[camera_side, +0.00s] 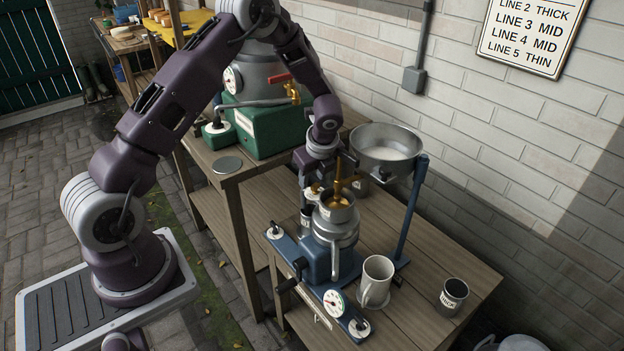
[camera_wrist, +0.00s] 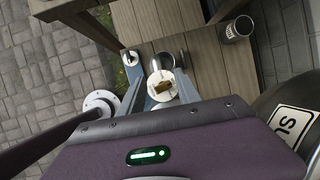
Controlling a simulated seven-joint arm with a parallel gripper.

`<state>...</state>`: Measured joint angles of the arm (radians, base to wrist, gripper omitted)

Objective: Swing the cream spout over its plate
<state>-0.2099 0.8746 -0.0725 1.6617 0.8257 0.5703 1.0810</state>
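A blue hand-cranked separator (camera_side: 330,250) stands on the lower wooden bench, with a steel body and an open cup on top. A brass fitting (camera_side: 338,180) rises above that cup. I cannot tell for certain which part is the cream spout. My gripper (camera_side: 312,187) is low, just behind and left of the separator's top.
A milk bowl (camera_side: 387,146) stands on a blue post behind the separator. A pale mug (camera_side: 376,281) and a dark labelled cup (camera_side: 453,296) stand to the right. A green machine (camera_side: 262,128) with a brass tap is on the higher bench.

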